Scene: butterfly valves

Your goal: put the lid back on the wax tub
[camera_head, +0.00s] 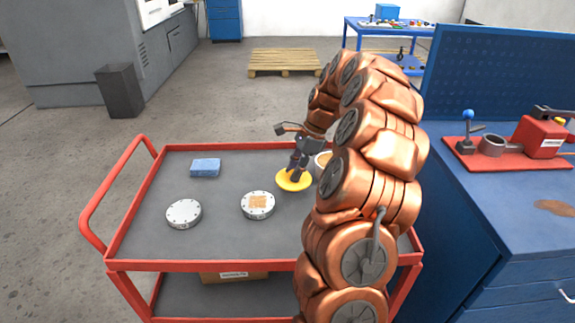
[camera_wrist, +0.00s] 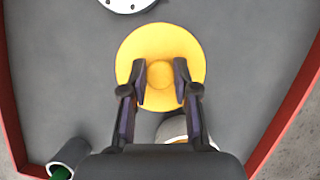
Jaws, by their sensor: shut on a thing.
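The yellow round lid (camera_head: 293,181) has a knob in its middle. My gripper (camera_head: 298,172) is shut on that knob; the wrist view shows a finger on each side of it, with the lid (camera_wrist: 160,48) flat below the gripper (camera_wrist: 160,78). I cannot tell whether the lid touches the cart top or hangs just above it. A pale round tub with tan contents (camera_head: 323,159), which looks like the wax tub, stands just behind and right of the lid, partly hidden by my arm. In the wrist view the tub (camera_wrist: 172,128) is mostly hidden by my gripper.
The red-railed cart (camera_head: 140,240) also holds two grey metal discs, one plain (camera_head: 184,214) and one with a tan patch (camera_head: 258,204), and a blue block (camera_head: 205,167). A dark cup with green inside (camera_wrist: 70,155) shows in the wrist view. A blue bench (camera_head: 520,220) stands right.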

